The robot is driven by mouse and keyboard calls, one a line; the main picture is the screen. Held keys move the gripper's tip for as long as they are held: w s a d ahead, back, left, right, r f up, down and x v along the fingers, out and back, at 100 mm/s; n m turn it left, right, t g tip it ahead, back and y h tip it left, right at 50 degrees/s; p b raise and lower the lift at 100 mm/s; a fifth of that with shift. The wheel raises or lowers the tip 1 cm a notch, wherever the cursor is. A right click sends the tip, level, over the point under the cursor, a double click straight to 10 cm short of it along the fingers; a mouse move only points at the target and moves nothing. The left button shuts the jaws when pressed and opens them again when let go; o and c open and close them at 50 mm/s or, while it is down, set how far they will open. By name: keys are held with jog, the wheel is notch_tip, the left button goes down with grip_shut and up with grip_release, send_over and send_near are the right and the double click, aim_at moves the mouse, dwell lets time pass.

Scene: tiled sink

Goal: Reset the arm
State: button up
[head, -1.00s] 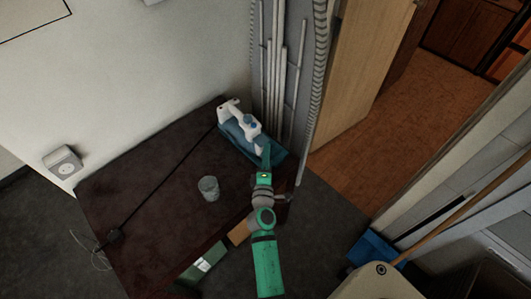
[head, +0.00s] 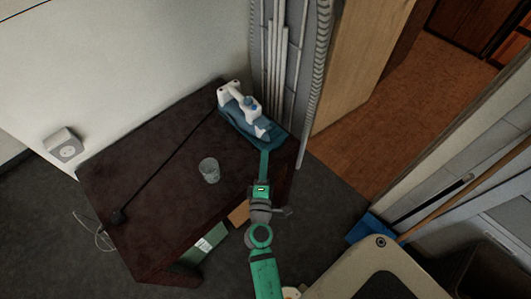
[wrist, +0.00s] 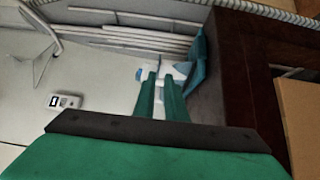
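My green arm reaches up from the bottom of the head view, and my gripper (head: 264,154) is at the dark table's right edge, just below the blue base of the white-and-blue iron (head: 240,103). In the wrist view the two green fingers of my gripper (wrist: 161,75) stand a narrow gap apart with nothing seen held between them. The iron (wrist: 180,70) shows beyond the fingertips, partly hidden by them. In the head view I cannot tell the two fingers apart.
A clear glass (head: 209,170) stands on the dark table (head: 165,210) left of my arm. A green box (head: 205,243) is at the table's front side. Pipes (head: 278,75) rise behind the iron. A blue dustpan (head: 372,228) is at right; bare floor lies between.

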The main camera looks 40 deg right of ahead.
jog(key=shift+a, duration=0.1)
dwell(0.5)
jog(key=s+a+f+m+t+y, duration=0.15)
jog(key=s+a+y, duration=0.35)
jog(key=a, duration=0.5)
jog(key=s+a+f+m+y, duration=0.25)
jog(key=s+a, duration=0.35)
jog(key=a, duration=0.5)
jog(key=s+a+r+m+y, duration=0.5)
jog(key=s+a+r, duration=0.3)
jog(key=s, duration=0.5)
jog(key=shift+a+r, duration=0.2)
jog(key=shift+r, duration=0.55)
jog(key=shift+s+t, duration=0.1)
jog(key=shift+t, duration=0.15)
